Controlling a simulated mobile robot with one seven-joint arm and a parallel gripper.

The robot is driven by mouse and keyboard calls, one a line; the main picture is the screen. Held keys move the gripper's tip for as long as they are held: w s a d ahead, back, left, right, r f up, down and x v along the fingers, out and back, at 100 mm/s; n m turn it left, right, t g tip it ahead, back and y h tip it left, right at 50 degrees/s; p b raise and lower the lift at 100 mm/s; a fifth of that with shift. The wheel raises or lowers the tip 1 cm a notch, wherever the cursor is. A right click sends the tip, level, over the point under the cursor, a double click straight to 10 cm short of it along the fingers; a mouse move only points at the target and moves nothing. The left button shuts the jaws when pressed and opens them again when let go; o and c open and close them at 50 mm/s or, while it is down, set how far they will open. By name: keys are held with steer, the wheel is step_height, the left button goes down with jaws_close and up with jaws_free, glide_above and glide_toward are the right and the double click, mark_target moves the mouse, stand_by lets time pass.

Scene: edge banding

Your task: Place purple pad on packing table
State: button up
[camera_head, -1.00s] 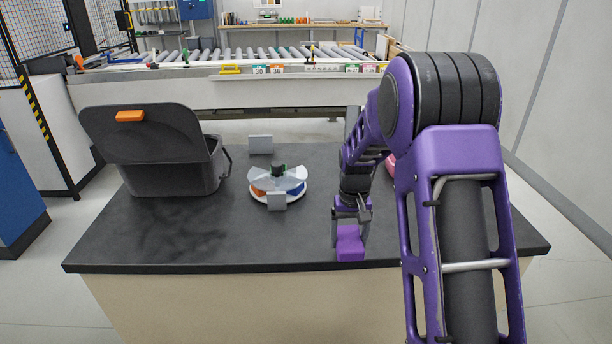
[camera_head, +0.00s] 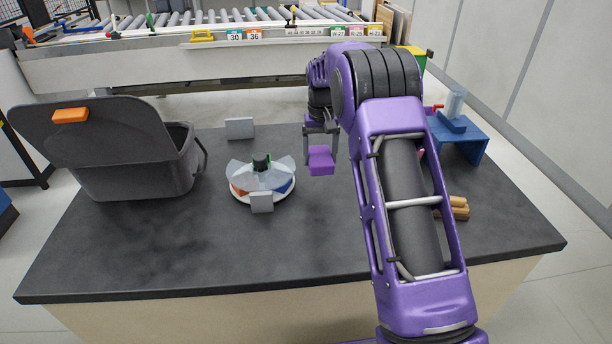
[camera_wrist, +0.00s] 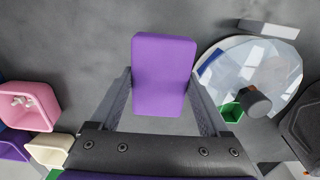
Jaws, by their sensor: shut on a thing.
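The purple pad (camera_head: 320,160) is a small purple block held between the fingers of my gripper (camera_head: 321,146). In the wrist view the pad (camera_wrist: 164,75) sits between the two grey fingers of my gripper (camera_wrist: 160,100), its long side pointing away from the palm. The packing table (camera_head: 150,255) has a dark grey top. The pad is over the middle of this top, right of the round carousel. It appears to be above the surface, but the exact gap is hard to tell.
The round carousel (camera_head: 262,184) with clear lids has grey plates in front and behind. An open grey bin (camera_head: 135,175) stands left. A blue stand (camera_head: 460,138) and tan blocks (camera_head: 455,208) are right, partly behind my arm. A pink container (camera_wrist: 30,105) shows in the wrist view. The front table is clear.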

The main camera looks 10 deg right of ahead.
mark_target(319, 190)
step_height(319, 190, down, 9)
steer(key=shift+s+r, duration=0.1)
stand_by(0.3)
steer(key=o, duration=1.3)
